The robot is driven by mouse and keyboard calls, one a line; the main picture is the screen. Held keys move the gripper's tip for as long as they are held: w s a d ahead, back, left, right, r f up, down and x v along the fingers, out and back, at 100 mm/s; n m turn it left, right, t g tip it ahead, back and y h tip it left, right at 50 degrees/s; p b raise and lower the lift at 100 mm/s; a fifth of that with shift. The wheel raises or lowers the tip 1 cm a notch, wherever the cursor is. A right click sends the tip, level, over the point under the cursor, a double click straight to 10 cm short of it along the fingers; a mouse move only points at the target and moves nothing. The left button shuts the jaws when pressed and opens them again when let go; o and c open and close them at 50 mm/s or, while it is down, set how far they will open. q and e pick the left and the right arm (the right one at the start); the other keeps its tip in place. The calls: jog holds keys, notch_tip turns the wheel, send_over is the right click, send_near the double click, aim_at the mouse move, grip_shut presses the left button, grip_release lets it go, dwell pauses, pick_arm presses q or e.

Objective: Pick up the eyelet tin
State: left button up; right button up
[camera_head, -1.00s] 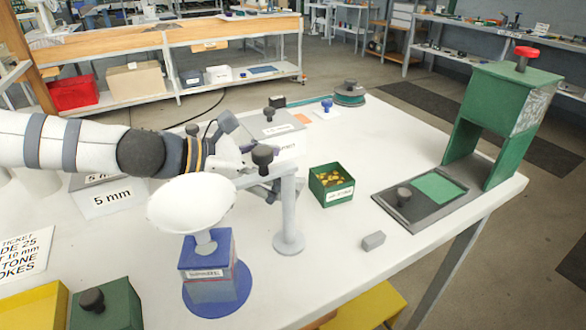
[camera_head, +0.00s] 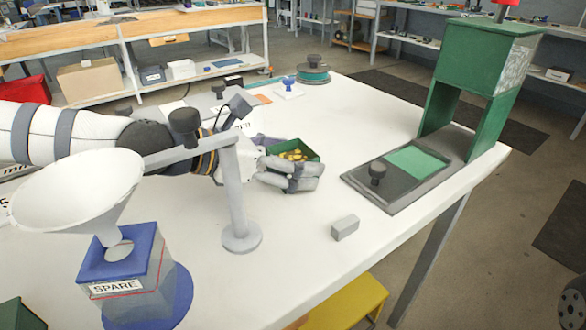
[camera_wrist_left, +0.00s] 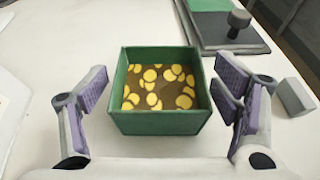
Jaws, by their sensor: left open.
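The eyelet tin is a small open green box (camera_wrist_left: 160,122) with several gold eyelets inside, standing upright on the white table. In the left wrist view it sits between the two spread fingers of my left gripper (camera_wrist_left: 165,105), with a gap on each side. In the head view the tin (camera_head: 308,147) is partly hidden by the near finger of my left gripper (camera_head: 282,160). My left gripper is open, with its fingers around the tin and not closed on it. My right gripper does not show.
A green press (camera_head: 484,65) with a dark base plate (camera_head: 415,182) stands right of the tin. A grey block (camera_head: 345,228) lies in front. A grey post (camera_head: 236,195) and a white funnel (camera_head: 75,190) on the SPARE box stand at the near left.

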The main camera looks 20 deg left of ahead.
pick_arm(q)
jog(key=c, duration=1.4)
jog(key=shift+r, duration=0.1)
